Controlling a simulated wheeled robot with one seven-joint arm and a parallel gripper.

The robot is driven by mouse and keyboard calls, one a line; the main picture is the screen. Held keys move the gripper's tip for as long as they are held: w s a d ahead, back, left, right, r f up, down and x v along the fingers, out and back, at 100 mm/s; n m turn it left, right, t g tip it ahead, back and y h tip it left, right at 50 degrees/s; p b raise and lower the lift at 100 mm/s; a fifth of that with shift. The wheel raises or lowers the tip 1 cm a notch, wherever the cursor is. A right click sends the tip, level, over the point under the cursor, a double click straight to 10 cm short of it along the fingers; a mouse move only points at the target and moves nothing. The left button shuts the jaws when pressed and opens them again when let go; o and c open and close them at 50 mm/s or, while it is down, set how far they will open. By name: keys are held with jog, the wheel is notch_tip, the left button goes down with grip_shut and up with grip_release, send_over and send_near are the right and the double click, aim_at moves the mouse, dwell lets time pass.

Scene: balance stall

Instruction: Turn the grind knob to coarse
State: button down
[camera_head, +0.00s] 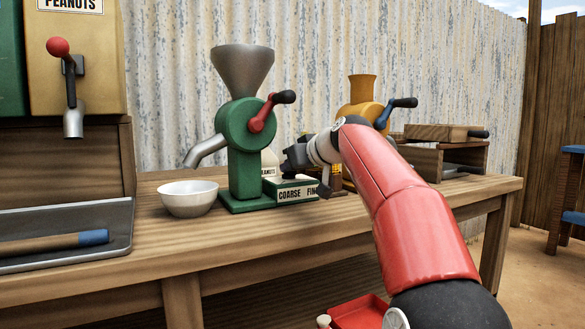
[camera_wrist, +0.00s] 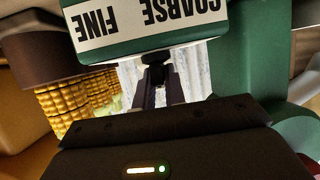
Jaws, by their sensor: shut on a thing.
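The green grinder (camera_head: 243,150) stands on the wooden table, with a grey hopper and a red crank. At its foot is a green box (camera_head: 292,185) labelled COARSE on the left and FINE on the right. The box shows upside down in the wrist view (camera_wrist: 150,50). A small dark knob (camera_wrist: 156,58) sits at the box's edge there, between my fingertips. My gripper (camera_head: 291,160) is above the box in the head view, shut on the knob. The knob is hidden in the head view, and I cannot tell which way it points.
A white bowl (camera_head: 188,197) stands under the grinder's spout. A yellow grinder (camera_head: 361,105) with a blue crank is behind my arm. Corn (camera_wrist: 75,103) shows close beside the box in the wrist view. A peanut dispenser (camera_head: 90,85) and a grey tray (camera_head: 100,257) are at left.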

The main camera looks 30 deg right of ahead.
jog(key=c, duration=1.5)
grip_release()
jog(key=shift+o, duration=0.2)
jog(key=b+v, duration=0.1)
jog(key=v, duration=0.6)
jog(key=shift+s+r, duration=0.15)
jog(key=shift+s, duration=0.2)
